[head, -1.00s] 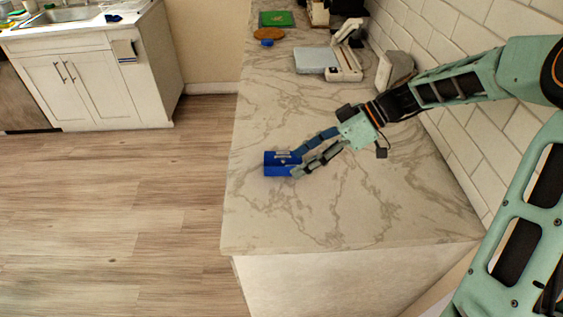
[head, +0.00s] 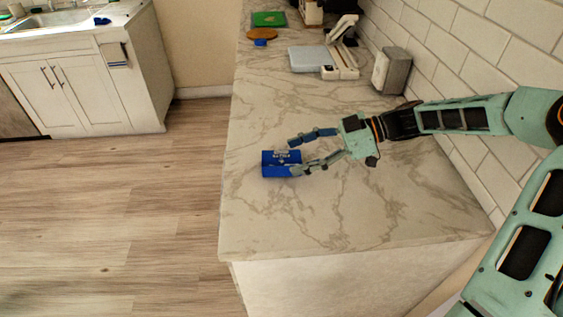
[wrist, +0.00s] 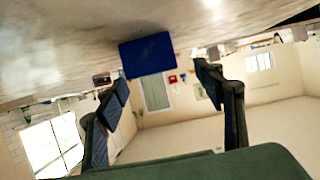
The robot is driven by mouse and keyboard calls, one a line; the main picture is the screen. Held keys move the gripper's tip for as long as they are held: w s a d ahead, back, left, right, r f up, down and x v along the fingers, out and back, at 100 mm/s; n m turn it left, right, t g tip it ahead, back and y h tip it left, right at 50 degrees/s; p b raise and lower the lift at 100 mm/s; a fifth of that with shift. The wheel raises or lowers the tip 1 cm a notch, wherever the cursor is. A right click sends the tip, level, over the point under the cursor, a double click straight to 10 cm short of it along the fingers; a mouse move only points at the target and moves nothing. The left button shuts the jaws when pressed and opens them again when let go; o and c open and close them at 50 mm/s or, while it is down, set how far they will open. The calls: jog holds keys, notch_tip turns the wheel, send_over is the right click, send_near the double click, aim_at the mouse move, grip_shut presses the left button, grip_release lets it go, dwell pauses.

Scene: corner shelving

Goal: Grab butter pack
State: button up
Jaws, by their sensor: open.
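The butter pack (head: 281,164) is a small blue box with pale lettering on top. It sits on the marble counter (head: 290,215) near its left edge. My gripper (head: 297,156) is open just right of the pack in the head view, with one finger above and one below in the picture. The lower fingertip overlaps the pack's right end; I cannot tell if it touches. The wrist view is tipped over, with the counter at the top. There the blue pack (wrist: 147,55) shows beyond the spread fingers of my gripper (wrist: 163,78), nearer the left finger.
A grey slab and white device (head: 338,65) stand farther back on the counter, with a grey-white block (head: 391,71) by the tiled wall. A green item (head: 268,19) and a brown round board (head: 262,33) lie at the far end. The near counter is clear.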

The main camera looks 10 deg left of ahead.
aim_at(284, 157)
jog(key=x, duration=0.4)
jog(key=shift+w+a+f, duration=0.2)
jog(key=shift+a, duration=0.2)
jog(key=c, duration=1.4)
jog(key=shift+r, duration=0.1)
jog(key=shift+c, duration=0.2)
